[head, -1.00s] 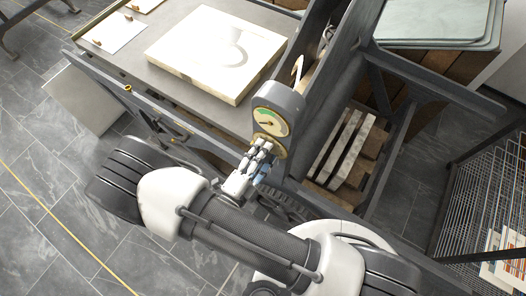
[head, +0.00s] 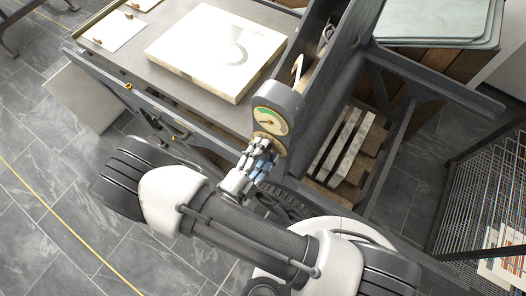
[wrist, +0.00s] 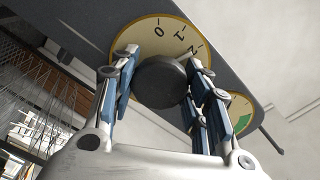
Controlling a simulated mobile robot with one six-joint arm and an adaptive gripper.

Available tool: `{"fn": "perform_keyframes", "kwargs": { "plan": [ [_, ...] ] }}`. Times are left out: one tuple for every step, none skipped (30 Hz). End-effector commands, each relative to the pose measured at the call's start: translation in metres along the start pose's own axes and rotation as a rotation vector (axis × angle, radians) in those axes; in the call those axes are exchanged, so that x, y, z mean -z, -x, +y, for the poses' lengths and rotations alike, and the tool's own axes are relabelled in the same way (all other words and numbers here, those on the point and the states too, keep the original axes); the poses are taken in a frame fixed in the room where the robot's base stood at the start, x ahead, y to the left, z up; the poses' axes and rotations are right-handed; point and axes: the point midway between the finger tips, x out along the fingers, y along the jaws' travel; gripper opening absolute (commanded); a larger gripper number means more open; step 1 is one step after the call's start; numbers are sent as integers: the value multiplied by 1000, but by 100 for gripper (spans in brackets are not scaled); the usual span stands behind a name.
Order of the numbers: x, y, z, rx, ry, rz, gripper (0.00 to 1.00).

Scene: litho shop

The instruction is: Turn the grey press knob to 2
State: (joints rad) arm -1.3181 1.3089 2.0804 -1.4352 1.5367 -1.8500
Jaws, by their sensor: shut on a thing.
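The grey knob (wrist: 162,82) is a dark round cap on a cream dial plate (wrist: 140,33) in the wrist view.
The round gauge (head: 271,120) with a green band sits just above my gripper. The press bed (head: 125,55) bears a pale stone slab (head: 216,50) at the back left. A wire rack (head: 488,200) stands at the right. Tiled floor (head: 60,190) is open at the left.

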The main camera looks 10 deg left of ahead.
Motion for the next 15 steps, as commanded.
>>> {"fn": "perform_keyframes", "kwargs": {
  "plan": [
    [0, 0, 0, 0, 0, 0, 19],
    [0, 0, 0, 0, 0, 0, 19],
    [0, 0, 0, 0, 0, 0, 46],
    [0, 0, 0, 0, 0, 0, 48],
    [0, 0, 0, 0, 0, 0, 50],
    [0, 0, 0, 0, -1, 0, 52],
    [0, 0, 0, 0, -1, 0, 54],
    [0, 0, 0, 0, -1, 0, 56],
    [0, 0, 0, 0, -1, 0, 59],
    [0, 0, 0, 0, -1, 0, 61],
    [0, 0, 0, 0, -1, 0, 63],
    [0, 0, 0, 0, -1, 0, 64],
    [0, 0, 0, 0, -1, 0, 64],
    [0, 0, 0, 0, -1, 0, 64],
    [0, 0, 0, 0, -1, 0, 64]
  ]
}}
